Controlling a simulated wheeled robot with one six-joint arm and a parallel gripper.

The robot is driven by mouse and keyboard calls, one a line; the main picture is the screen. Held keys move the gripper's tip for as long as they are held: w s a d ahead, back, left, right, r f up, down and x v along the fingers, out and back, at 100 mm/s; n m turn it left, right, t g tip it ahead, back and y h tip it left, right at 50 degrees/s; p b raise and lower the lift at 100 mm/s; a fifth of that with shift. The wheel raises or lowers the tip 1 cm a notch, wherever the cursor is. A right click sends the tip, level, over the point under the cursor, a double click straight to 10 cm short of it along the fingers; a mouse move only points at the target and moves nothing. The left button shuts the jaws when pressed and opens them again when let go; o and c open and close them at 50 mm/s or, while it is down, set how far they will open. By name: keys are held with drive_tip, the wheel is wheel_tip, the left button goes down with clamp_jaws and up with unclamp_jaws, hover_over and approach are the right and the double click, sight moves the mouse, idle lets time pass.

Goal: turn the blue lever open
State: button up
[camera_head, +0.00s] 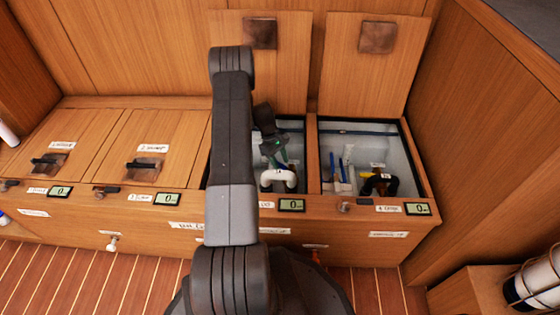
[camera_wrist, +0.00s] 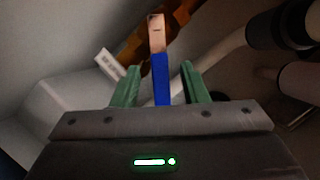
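The blue lever (camera_wrist: 162,80) shows in the wrist view as a straight blue bar with a bare copper-coloured end (camera_wrist: 156,33). My gripper (camera_wrist: 160,69) has its green fingers apart, one on each side of the blue bar. A gap shows on both sides, so neither finger appears to touch it. In the head view my gripper (camera_head: 275,151) is down inside the open third compartment (camera_head: 299,126). My arm and gripper cover much of that compartment, and I cannot make out the lever clearly there.
A white bent pipe (camera_head: 279,176) is just below my gripper in the head view. In the wrist view a white tag (camera_wrist: 110,62) and an orange part (camera_wrist: 178,15) are near the lever. The open right compartment (camera_head: 402,150) holds more fittings. Two left lids (camera_head: 140,140) are closed.

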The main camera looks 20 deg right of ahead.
drive_tip(key=p+v, duration=0.2)
drive_tip(key=v, duration=0.5)
drive_tip(key=shift+a+r+p, duration=0.1)
drive_tip(key=shift+r+p, duration=0.1)
drive_tip(key=shift+p, duration=0.2)
